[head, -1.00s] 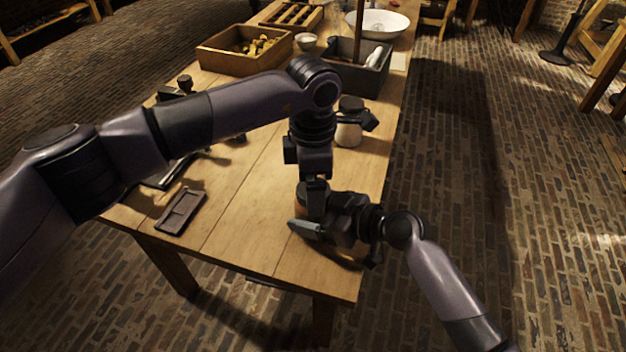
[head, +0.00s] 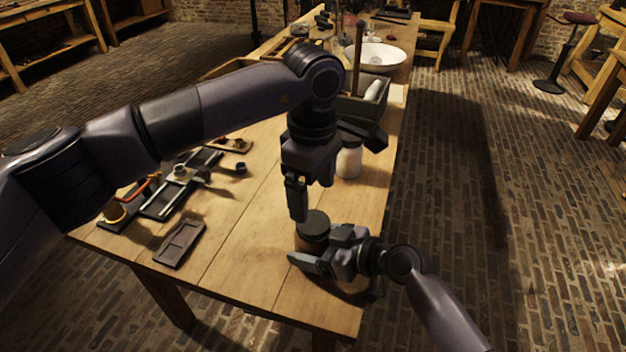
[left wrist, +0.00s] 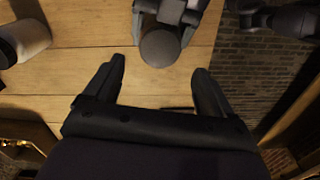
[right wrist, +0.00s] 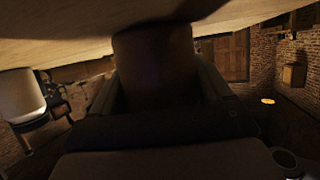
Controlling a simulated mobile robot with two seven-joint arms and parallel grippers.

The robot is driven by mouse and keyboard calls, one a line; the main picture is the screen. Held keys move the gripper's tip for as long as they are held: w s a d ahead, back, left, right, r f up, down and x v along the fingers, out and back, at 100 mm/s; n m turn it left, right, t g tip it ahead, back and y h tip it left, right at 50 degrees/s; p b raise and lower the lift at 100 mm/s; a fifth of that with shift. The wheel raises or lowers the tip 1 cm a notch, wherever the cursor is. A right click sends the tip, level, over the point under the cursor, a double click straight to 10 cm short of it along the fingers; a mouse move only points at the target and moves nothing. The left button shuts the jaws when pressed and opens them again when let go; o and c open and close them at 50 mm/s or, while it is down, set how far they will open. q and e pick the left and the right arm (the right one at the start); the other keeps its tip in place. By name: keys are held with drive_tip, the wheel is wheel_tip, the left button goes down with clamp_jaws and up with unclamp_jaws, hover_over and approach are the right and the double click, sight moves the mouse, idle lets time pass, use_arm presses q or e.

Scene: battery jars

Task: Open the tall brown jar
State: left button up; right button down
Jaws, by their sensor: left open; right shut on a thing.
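The tall brown jar (head: 308,244) stands near the front right of the table, with its dark round lid (head: 313,224) on top. My right gripper (head: 322,262) is shut on the jar's body from the right; the right wrist view shows the jar (right wrist: 153,62) between the fingers. My left gripper (head: 298,200) is open and empty, just above and behind the lid. In the left wrist view the lid (left wrist: 160,48) lies beyond the open fingertips (left wrist: 160,75), with nothing between them. Part of the jar is hidden behind my right gripper.
A pale jar with a dark lid (head: 348,162) stands behind my left gripper. A small dark tray (head: 180,244) lies at the front left, with tools and a dark rack (head: 170,197) behind it. A grey bin (head: 378,106) and white bowl (head: 378,57) stand farther back.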

sight(313, 222)
use_arm(q)
drive_tip(key=m, duration=0.2)
drive_tip(key=r+m, duration=0.1)
drive_tip(key=m, duration=0.3)
drive_tip(key=shift+r+m, duration=0.3)
drive_tip(key=shift+r, duration=0.05)
drive_tip(key=shift+f, duration=4)
drive_tip(key=c, duration=1.1)
drive_tip(key=n, duration=1.3)
